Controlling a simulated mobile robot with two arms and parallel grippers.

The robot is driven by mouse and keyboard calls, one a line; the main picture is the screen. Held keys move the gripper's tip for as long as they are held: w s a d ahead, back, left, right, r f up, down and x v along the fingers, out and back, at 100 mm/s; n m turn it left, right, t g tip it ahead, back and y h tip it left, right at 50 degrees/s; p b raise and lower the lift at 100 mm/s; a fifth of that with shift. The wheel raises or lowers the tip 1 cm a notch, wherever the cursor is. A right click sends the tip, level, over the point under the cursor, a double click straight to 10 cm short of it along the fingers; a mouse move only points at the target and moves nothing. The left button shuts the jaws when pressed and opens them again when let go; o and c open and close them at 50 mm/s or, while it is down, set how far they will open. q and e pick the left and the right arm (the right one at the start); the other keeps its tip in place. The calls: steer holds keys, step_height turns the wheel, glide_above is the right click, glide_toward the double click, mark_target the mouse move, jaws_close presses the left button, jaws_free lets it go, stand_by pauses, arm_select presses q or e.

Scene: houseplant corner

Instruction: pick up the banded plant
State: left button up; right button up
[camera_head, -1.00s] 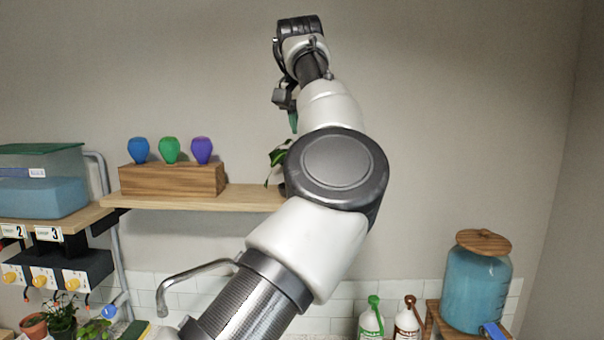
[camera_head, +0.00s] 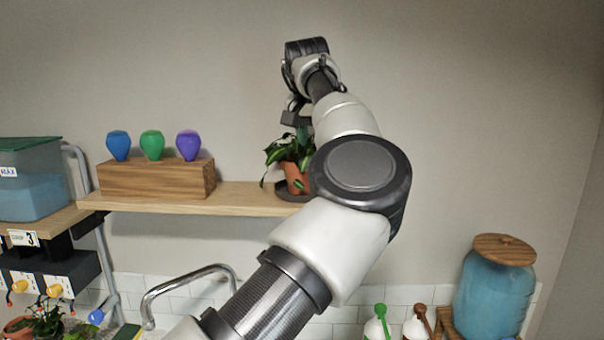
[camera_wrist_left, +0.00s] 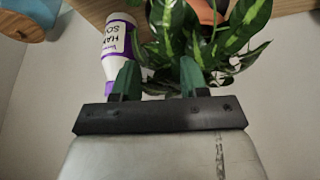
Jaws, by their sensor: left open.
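A leafy plant in a terracotta pot (camera_head: 297,178) stands on a dark saucer (camera_head: 293,194) on the wall shelf. My arm hides its right side in the head view. In the left wrist view its leaves (camera_wrist_left: 237,30) are dark green with pale stripes, and part of the pot (camera_wrist_left: 208,10) shows at the top. My left gripper (camera_wrist_left: 158,66) is open, with green fingertips.
On the shelf (camera_head: 240,199), a wooden block (camera_head: 157,179) left of the plant carries blue, green and purple bulbs. A white and purple bottle (camera_wrist_left: 117,42) is beside the left finger in the wrist view. A metal tap (camera_head: 185,279) and a blue jar (camera_head: 494,288) are lower down.

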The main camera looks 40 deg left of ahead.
mark_target(316, 168)
arm_select(q)
steer(key=x, duration=0.1)
steer(key=p+x, duration=0.2)
steer(key=x, duration=0.1)
steer(key=shift+w+a+r, duration=0.1)
steer(key=shift+w+a, duration=0.15)
steer(key=shift+a, duration=0.05)
steer(key=shift+w+f, duration=0.1)
steer(key=shift+f, duration=0.35)
jaws_close()
arm_select(e)
steer(key=r, duration=0.1)
steer(key=w+a+r, duration=0.1)
steer(key=shift+w+r, duration=0.2)
steer(key=shift+r, duration=0.2)
steer(key=shift+s+d, duration=0.1)
